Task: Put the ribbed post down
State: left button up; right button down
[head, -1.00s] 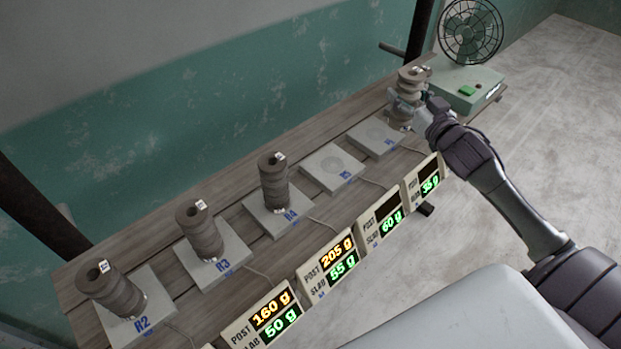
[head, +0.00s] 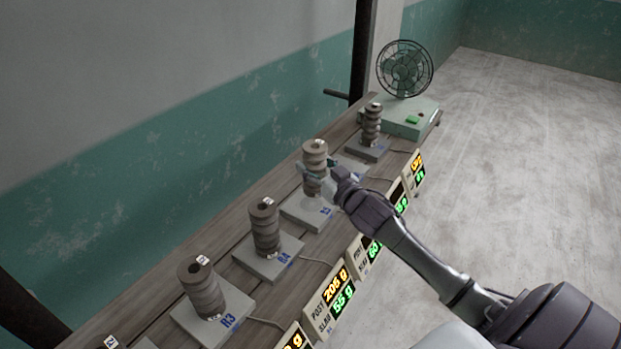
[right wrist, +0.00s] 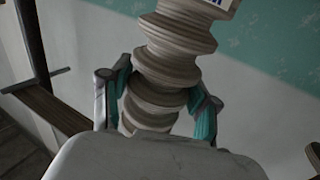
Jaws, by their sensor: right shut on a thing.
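The ribbed post (head: 315,151), a grey-brown stack of clay rings with a white tag on top, is in my right gripper (head: 318,180). In the head view it is roughly upright over the grey slab R5 (head: 303,213). I cannot tell whether its foot touches the slab. The right wrist view shows the post (right wrist: 168,62) between the two teal-padded fingers of my right gripper (right wrist: 165,108), which are shut on it. Its foot is hidden there behind the gripper body. My left gripper is not in view.
Similar posts stand on slab R4 (head: 266,264), slab R3 (head: 212,322) and a far slab (head: 366,151). The slab between R5 and the far one is partly hidden by my gripper. Readout boxes (head: 328,300) line the front edge. A green fan (head: 405,72) stands at the far end.

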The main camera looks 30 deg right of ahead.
jog(key=shift+w+a+f, duration=0.25)
jog(key=shift+w+a, duration=0.05)
jog(key=shift+a, duration=0.1)
notch_tip(320, 180, down, 4)
jog(key=shift+r, duration=0.1)
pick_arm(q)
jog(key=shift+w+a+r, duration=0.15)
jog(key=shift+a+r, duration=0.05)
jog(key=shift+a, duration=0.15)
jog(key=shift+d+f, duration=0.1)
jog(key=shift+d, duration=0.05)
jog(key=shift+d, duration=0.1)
pick_arm(e)
jog(key=shift+c, duration=1.3)
grip_release()
jog(key=shift+s+f, duration=0.1)
jog(key=shift+f, duration=0.1)
jog(key=shift+s, duration=0.15)
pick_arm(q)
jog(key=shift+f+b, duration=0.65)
pick_arm(e)
jog(key=s, duration=1.1)
jog(key=shift+s+r, duration=0.15)
jog(key=shift+s, duration=0.25)
